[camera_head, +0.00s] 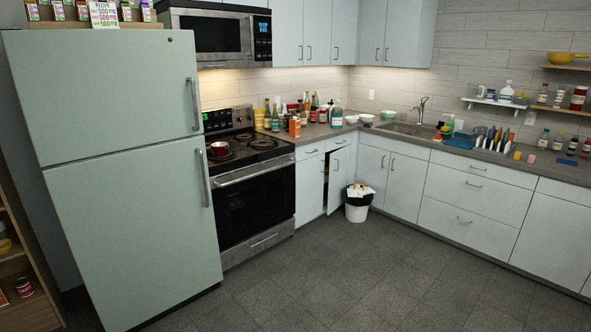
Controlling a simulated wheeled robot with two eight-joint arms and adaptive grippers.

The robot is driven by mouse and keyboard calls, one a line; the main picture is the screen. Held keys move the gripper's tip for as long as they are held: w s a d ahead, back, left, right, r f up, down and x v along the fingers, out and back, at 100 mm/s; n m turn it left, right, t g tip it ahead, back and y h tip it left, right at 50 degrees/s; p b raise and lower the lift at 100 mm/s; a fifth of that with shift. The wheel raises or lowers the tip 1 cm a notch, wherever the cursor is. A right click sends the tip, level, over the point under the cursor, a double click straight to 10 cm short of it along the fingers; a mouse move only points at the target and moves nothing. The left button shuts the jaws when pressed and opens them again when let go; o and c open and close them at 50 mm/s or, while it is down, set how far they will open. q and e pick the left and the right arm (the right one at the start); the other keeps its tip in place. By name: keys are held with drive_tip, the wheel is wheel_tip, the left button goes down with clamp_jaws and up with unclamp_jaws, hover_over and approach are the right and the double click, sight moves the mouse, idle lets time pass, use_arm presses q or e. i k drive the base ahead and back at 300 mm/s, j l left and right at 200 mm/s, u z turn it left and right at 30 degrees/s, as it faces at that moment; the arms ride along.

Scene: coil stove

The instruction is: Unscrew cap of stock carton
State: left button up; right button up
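No item can be clearly made out as the stock carton at this distance, and no cap can be told. An orange, carton-like container (295,127) stands upright on the counter right of the stove, among several bottles and jars. Several small carton-like packs (57,10) stand on the shelf above the fridge, beside a recipe sign (103,14). Neither of my grippers shows in the head view.
A pale green fridge (120,170) stands at left, next to a coil stove (245,180) with a red pot (219,148). The grey floor (340,275) is clear.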

sight(294, 124)
drive_tip(key=i+z, duration=0.3)
drive_tip(key=i, duration=2.55)
drive_tip(key=l, duration=0.1)
